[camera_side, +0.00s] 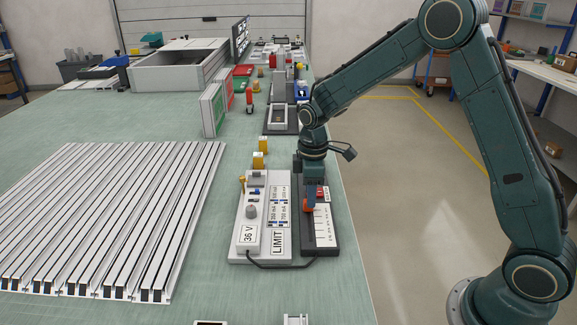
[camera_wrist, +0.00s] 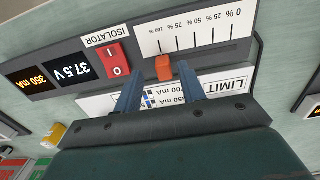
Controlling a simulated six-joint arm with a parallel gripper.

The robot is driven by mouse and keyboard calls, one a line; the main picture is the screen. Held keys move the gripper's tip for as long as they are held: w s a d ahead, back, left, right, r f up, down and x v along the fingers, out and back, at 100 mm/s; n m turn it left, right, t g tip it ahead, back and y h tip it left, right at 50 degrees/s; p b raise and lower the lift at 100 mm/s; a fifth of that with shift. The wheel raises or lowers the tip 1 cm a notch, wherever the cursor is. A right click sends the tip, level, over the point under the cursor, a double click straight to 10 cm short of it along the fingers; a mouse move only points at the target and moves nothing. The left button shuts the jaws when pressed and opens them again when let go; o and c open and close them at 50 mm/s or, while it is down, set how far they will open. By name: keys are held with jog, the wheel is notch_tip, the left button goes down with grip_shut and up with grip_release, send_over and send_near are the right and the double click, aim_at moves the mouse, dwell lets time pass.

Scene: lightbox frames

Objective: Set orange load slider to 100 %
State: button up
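The orange load slider (camera_wrist: 164,68) sits in its slot beside the white percent scale (camera_wrist: 195,35) in the wrist view. It stands near the 100 % end, roughly by the last tick; the exact alignment is hard to tell. My gripper (camera_wrist: 160,66) is open, with its two blue fingers either side of the slider and a visible gap to each. In the side view the slider (camera_side: 308,205) shows below my gripper (camera_side: 312,192), on the dark panel (camera_side: 322,250), partly hidden by the fingers.
A red isolator switch (camera_wrist: 115,64) and displays reading 37.5 V (camera_wrist: 71,68) and 350 mA (camera_wrist: 27,78) lie on the same panel. A LIMIT plate (camera_wrist: 226,86) is beside it. The grey 36 V unit (camera_side: 250,236) stands left, joined by a black cable. Aluminium profiles (camera_side: 110,215) lie further left.

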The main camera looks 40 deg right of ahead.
notch_tip(320, 180, up, 11)
jog(key=shift+r, duration=0.15)
dwell(0.4)
jog(key=s+r+m+t, duration=0.35)
jog(key=s+r, duration=0.55)
jog(key=s, duration=0.4)
jog(key=s+a+m+t, duration=0.1)
jog(key=s+m, duration=0.4)
jog(key=s, duration=0.9)
jog(key=shift+s+f+t, duration=0.25)
jog(key=shift+f+t, duration=0.1)
jog(key=shift+t, duration=0.2)
